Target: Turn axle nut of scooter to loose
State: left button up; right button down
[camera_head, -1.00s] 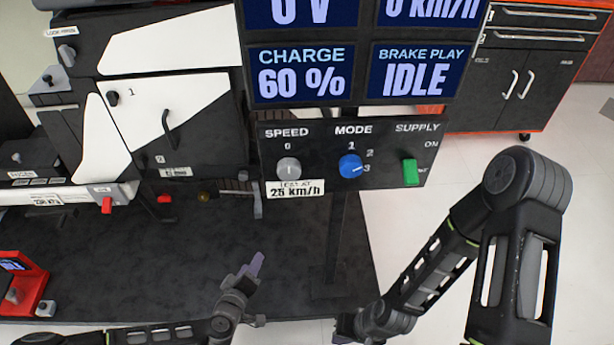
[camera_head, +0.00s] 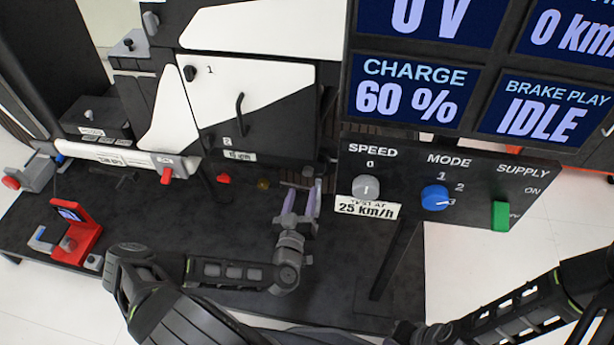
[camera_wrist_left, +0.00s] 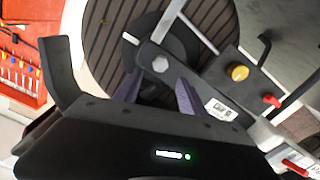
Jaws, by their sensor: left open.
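In the head view the left gripper (camera_head: 303,203) is open below the scooter's dark housing, left of the control panel; the nut cannot be made out there. My right arm comes in at the lower right and its gripper is cut off by the bottom edge.
The control panel (camera_head: 470,172) on its post stands close right of the left gripper. A red device (camera_head: 75,235) stands at the left of the dark platform, whose middle is mostly bare.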

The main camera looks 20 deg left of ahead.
aim_at(307, 174)
pick_arm(q)
jog(key=b+x, duration=0.1)
jog(key=x, duration=0.6)
jog(key=shift+w+b, duration=0.15)
jog(key=shift+b, duration=0.15)
jog(key=shift+c, duration=0.6)
grip_shut()
